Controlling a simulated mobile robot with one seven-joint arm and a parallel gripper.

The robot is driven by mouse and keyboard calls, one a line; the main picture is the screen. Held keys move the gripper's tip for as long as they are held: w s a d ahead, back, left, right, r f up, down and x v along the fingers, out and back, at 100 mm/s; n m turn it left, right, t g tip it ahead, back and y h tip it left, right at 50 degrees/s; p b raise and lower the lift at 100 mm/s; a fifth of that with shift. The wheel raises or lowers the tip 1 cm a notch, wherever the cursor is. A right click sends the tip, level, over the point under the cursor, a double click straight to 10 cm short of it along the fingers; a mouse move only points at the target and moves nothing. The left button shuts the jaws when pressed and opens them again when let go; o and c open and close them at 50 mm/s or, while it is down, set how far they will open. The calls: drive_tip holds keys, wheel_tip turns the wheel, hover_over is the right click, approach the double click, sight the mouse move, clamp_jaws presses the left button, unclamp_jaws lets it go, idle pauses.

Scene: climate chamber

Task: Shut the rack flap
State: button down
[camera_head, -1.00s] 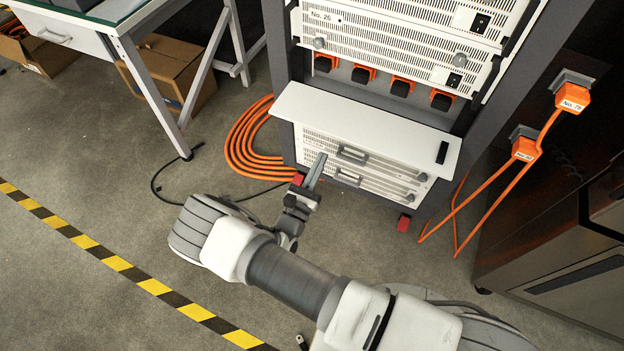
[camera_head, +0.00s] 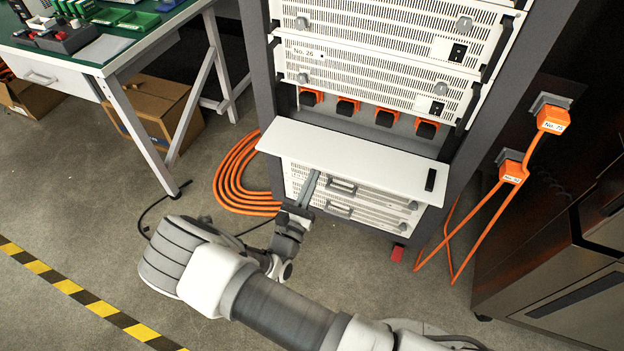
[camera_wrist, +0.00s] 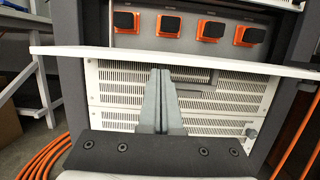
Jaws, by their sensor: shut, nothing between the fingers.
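The rack flap (camera_head: 350,163) is a white panel that stands out open from the front of the rack (camera_head: 262,85), roughly level, with a dark handle (camera_head: 430,180) at its right end. Behind its hinge side is an opening with several orange-and-black plugs (camera_head: 346,107). In the wrist view the flap (camera_wrist: 240,64) shows nearly edge-on. My gripper (camera_head: 312,178) is shut and empty, its fingers pointing up near the flap's front edge, left of the middle. In the wrist view the fingertips (camera_wrist: 160,72) reach about the flap's edge; I cannot tell whether they touch it.
Perforated white units (camera_head: 365,200) sit below the flap, another labelled No. 26 (camera_head: 370,72) above. Orange cables (camera_head: 240,180) coil on the floor at left. A green-topped workbench (camera_head: 120,45) stands left, a dark metal cabinet (camera_head: 560,240) right. Floor at lower left is clear.

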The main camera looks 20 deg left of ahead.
drive_tip(key=shift+r+g+p, duration=0.3)
drive_tip(key=shift+r+p, duration=0.2)
drive_tip(key=shift+p, duration=0.3)
drive_tip(key=shift+r+p, duration=0.3)
drive_tip(key=shift+p, duration=0.2)
wheel_tip(320, 180, up, 4)
drive_tip(key=g+p, duration=0.2)
drive_tip(key=p, duration=0.5)
drive_tip(key=w+r+g+p, duration=1.1)
drive_tip(key=p, duration=0.6)
drive_tip(key=shift+w+d+r+y, duration=0.15)
drive_tip(key=shift+d+r+y, duration=0.15)
drive_tip(key=shift+d+y, duration=0.15)
